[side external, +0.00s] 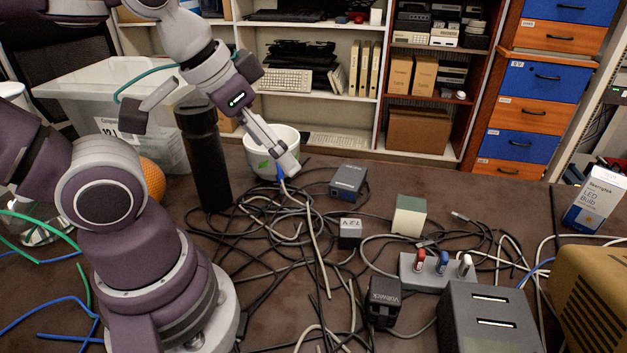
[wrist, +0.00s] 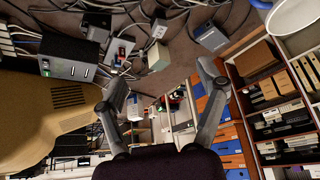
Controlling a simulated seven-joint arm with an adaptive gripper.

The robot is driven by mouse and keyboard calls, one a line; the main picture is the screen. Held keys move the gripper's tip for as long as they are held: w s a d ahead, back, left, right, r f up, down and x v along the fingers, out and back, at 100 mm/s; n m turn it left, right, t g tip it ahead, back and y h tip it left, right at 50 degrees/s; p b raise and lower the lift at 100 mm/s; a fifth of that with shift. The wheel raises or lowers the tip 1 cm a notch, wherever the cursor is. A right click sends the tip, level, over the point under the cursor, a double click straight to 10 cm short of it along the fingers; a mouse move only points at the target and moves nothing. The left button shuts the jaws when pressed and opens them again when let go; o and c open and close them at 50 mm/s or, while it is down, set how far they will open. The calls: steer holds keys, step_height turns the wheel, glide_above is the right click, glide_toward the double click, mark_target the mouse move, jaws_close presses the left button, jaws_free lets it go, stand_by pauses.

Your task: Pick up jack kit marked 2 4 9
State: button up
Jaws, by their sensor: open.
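I cannot make out a jack kit marked 2 4 9 in either view; most small labels are too small to read. A blue-grey box (side external: 349,180), a small dark box with a pale top label (side external: 350,233), a cream and green block (side external: 409,216) and a black adapter (side external: 384,301) stand among the cables. My gripper (side external: 285,158) is above the table's back part, by the white pot (side external: 262,160). In the wrist view my gripper (wrist: 158,78) is open, its fingers spread with nothing held between them.
Tangled cables cover the middle of the table. A power strip (side external: 436,268), a dark two-slot box (side external: 490,318), a tan case (side external: 598,295) and an LED bulb box (side external: 594,200) stand at right. A black bottle (side external: 204,160) and clear bin (side external: 105,90) are at left. Shelves and drawers (side external: 541,85) stand behind.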

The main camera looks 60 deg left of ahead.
steer(key=m+g+h, duration=0.3)
steer(key=m, duration=0.7)
glide_above(406, 202)
steer(key=s+a, duration=0.2)
steer(key=a, duration=0.1)
step_height(406, 202, down, 11)
steer(key=x, duration=0.5)
steer(key=d+x, duration=0.1)
steer(key=x, duration=0.4)
steer(key=shift+w+d+r, duration=0.15)
steer(key=shift+w+r, duration=0.05)
steer(key=shift+r, duration=0.2)
steer(key=c, duration=1.3)
